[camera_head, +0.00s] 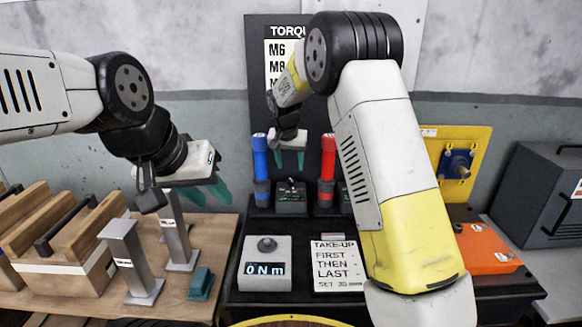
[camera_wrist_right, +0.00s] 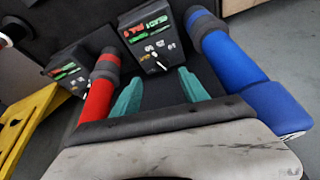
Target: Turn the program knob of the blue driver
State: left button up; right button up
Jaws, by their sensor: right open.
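The blue driver (camera_head: 261,168) stands upright at the back of the black bench; it also shows at the right of the right wrist view (camera_wrist_right: 235,55). A dark controller box (camera_head: 290,198) stands beside it, between it and the red driver (camera_head: 327,168). In the right wrist view this box (camera_wrist_right: 150,38) shows small coloured displays and a white-marked knob (camera_wrist_right: 160,64). My right gripper (camera_head: 289,158) is open and empty above the box, teal fingers pointing toward its front. The fingertips (camera_wrist_right: 158,88) look apart from the knob. My left gripper (camera_head: 208,192) hangs over the wooden table, holding nothing visible.
A second controller box (camera_wrist_right: 72,68) stands beyond the red driver. In front are a grey "0 Nm" meter (camera_head: 265,262) and a printed card (camera_head: 336,264). An orange box (camera_head: 485,250) lies at right. Metal stands (camera_head: 128,262) and wooden blocks (camera_head: 65,240) are at left.

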aim_at(291, 180)
jog(key=x, duration=0.8)
jog(key=shift+w+a+f, duration=0.1)
jog(key=shift+w, duration=0.2)
grip_shut()
